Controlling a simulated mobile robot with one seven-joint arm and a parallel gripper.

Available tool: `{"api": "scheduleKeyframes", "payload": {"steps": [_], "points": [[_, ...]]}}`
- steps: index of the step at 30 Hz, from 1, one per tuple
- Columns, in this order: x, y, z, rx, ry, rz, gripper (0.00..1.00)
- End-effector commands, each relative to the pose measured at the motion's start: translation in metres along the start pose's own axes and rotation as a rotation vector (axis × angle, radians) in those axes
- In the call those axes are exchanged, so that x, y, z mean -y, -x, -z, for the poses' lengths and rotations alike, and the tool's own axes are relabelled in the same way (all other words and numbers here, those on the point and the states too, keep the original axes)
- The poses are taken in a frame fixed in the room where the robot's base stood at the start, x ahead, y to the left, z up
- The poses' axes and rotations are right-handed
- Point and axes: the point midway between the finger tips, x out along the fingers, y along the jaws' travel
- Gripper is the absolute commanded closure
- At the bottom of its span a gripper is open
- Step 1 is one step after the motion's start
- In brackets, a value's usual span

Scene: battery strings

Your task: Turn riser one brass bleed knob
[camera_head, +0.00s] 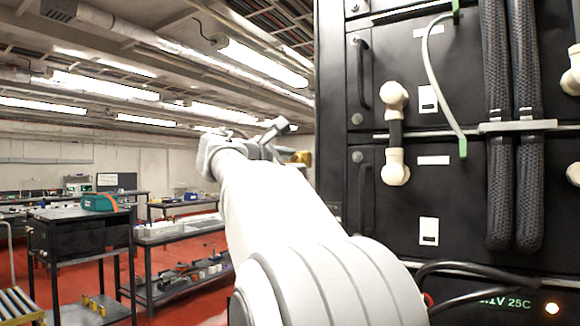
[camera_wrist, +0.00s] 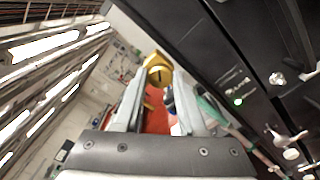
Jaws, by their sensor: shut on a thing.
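A brass-yellow knob-like piece (camera_wrist: 157,68) sits between my fingertips at the top middle of the wrist view. It also shows as a small yellow shape (camera_head: 301,158) beyond my wrist in the head view. My gripper (camera_wrist: 160,80) is shut on this piece, with one pale finger on each side. In the head view my gripper (camera_head: 278,150) is small and partly hidden by its own wrist. No riser label is readable. What the piece is mounted on cannot be made out.
A black battery rack (camera_head: 450,190) with pale fittings, handles and thick braided hoses (camera_head: 500,130) stands close on the right. A teal and orange tool (camera_head: 99,202) sits on a dark cabinet (camera_head: 80,240) at left. Open red floor (camera_head: 205,305) lies between benches.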

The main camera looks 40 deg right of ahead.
Motion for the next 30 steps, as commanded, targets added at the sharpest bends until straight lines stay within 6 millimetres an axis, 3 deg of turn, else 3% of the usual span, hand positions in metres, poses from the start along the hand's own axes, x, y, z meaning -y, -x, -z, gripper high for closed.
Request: {"api": "scheduleKeyframes", "payload": {"steps": [30], "points": [[0.0034,0.0002,0.0031,0.000,-0.968,0.000,1.00]]}}
